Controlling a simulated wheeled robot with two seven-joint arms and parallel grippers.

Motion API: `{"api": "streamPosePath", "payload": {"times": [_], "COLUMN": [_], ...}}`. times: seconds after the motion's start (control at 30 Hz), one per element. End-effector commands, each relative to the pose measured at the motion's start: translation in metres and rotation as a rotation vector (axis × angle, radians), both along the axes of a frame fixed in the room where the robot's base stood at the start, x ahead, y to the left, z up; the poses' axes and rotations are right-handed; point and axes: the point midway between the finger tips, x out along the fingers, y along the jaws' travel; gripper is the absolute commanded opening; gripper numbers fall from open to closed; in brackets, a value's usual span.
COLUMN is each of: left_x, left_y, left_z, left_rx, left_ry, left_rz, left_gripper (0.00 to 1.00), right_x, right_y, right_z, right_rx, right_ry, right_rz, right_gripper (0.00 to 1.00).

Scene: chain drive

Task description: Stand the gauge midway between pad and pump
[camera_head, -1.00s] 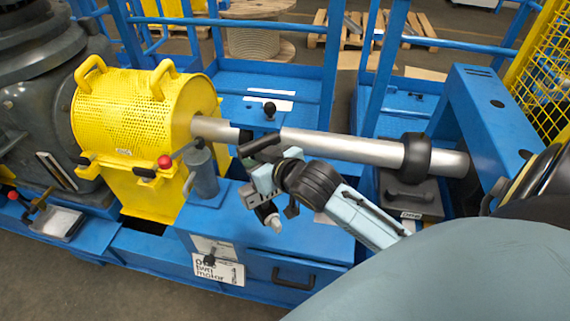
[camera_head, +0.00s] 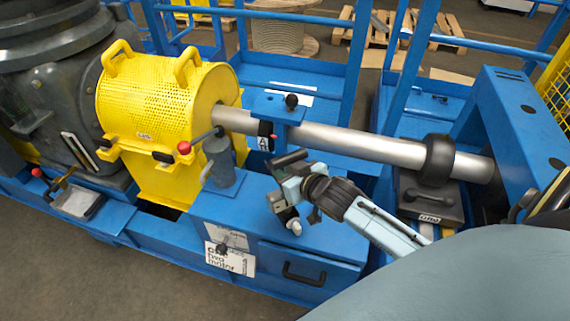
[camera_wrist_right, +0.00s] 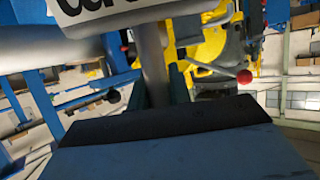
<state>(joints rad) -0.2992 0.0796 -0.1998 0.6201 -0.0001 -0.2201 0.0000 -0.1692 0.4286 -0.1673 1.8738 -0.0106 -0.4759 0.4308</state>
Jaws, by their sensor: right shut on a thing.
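My right gripper (camera_head: 283,184) comes in from the right over the blue deck, right of a grey cylinder with a lever (camera_head: 218,160), which looks like the pump. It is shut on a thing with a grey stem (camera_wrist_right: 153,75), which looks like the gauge. In the right wrist view this stem rises between the fingers towards a white label (camera_wrist_right: 95,12) with black lettering, cut off by the frame edge. In the head view a black bar (camera_head: 290,158) shows at the gripper. I cannot tell for sure which thing is the pad. My left gripper is not in view.
A yellow perforated guard (camera_head: 155,100) stands at the left. A silver shaft (camera_head: 360,145) with a black collar runs behind my gripper. A dark box with a handle (camera_head: 430,197) sits below the shaft at right.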

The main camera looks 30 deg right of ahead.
Motion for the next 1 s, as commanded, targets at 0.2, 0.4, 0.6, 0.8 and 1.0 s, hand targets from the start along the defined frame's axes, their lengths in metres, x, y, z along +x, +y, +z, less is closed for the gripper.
{"api": "streamPosePath", "payload": {"times": [0.2,0.4,0.6,0.8,1.0], "left_x": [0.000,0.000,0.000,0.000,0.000], "left_y": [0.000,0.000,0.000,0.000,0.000], "left_z": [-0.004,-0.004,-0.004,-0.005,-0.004], "left_rx": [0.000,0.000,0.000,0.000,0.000], "left_ry": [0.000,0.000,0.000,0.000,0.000], "left_rz": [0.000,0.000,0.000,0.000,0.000], "left_gripper": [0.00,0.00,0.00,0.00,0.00], "right_x": [0.002,0.002,0.000,0.000,0.000], "right_y": [0.001,0.000,0.000,0.000,0.000], "right_z": [-0.013,-0.012,-0.020,-0.020,-0.018], "right_rx": [0.001,0.001,0.000,0.000,-0.001], "right_ry": [-0.013,-0.014,0.000,0.000,0.000], "right_rz": [0.002,0.002,0.000,0.000,0.000], "right_gripper": [0.00,0.00,0.27,0.41,0.41]}}
